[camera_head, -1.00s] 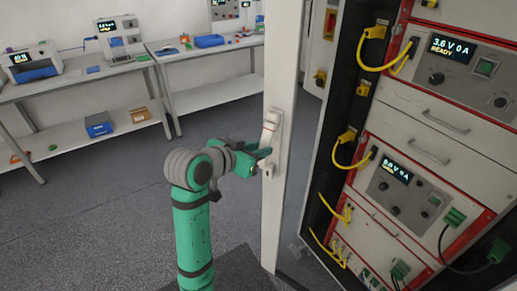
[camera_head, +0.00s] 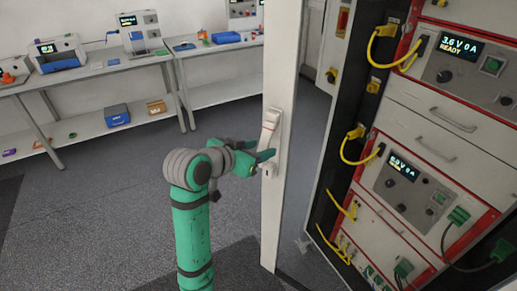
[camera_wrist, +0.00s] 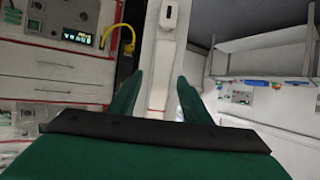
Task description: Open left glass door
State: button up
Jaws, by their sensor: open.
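The left glass door shows in the head view as a tall white frame (camera_head: 282,60) standing ajar, away from the cabinet. Its white handle (camera_head: 271,125) is on the frame at mid-height. My gripper (camera_head: 268,156) is open at the lower part of the handle; I cannot tell whether a finger touches it. In the wrist view, my gripper's green fingers (camera_wrist: 160,82) are spread on either side of the white frame (camera_wrist: 160,62), with a handle part (camera_wrist: 170,14) above them.
The cabinet (camera_head: 440,115) right of the door holds several cycler units with yellow cables (camera_head: 355,150) hanging out. Workbenches (camera_head: 105,68) with instruments stand along the back wall. The grey floor (camera_head: 100,200) left of my arm is clear.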

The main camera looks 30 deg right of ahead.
jog(key=v, duration=1)
jog(key=shift+s+a, duration=0.2)
jog(key=shift+a, duration=0.15)
jog(key=shift+r, duration=0.1)
